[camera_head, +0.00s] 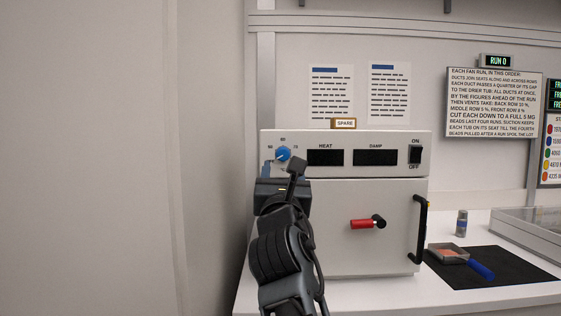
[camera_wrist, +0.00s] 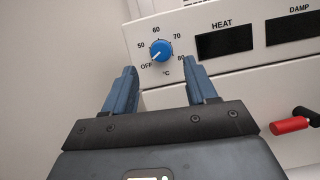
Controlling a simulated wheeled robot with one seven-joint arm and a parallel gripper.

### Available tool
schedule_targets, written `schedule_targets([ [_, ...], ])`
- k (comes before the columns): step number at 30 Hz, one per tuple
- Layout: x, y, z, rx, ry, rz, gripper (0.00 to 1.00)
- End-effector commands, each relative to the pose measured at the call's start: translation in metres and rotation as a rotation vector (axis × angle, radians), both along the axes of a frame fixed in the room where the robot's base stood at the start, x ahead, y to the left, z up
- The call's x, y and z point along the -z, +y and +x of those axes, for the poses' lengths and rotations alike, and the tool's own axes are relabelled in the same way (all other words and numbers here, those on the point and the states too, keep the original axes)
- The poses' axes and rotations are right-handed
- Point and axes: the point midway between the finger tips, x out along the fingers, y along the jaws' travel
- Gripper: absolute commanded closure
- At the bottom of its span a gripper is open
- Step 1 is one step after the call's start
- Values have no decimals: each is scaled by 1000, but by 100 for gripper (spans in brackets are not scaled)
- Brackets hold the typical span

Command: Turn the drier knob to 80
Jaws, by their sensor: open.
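The blue drier knob (camera_wrist: 160,49) sits at the left of the white drier's (camera_head: 340,225) front panel. Its dial reads OFF, 50, 60, 70 and 80 °C, and its pale pointer mark appears to face lower left, toward OFF. The knob also shows in the head view (camera_head: 283,153), just above my gripper (camera_head: 281,176). In the wrist view my gripper (camera_wrist: 160,72) is open and empty, its two fingers apart below and to either side of the knob. I see no contact with it.
The HEAT (camera_head: 325,157) and DAMP (camera_head: 375,157) displays are dark. An ON/OFF switch (camera_head: 415,154), a red-handled latch (camera_head: 362,224) and a black door handle (camera_head: 419,230) are on the drier. A wall stands close at left. A jar (camera_head: 461,223) and dark mat (camera_head: 510,277) are at right.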

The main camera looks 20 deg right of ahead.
Motion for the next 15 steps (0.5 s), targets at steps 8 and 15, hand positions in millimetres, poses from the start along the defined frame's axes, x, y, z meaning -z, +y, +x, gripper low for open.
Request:
schedule_targets([
  [8,-17,-13,37,-1,-1,2,43],
  [15,-23,-18,50,-2,-2,3,43],
])
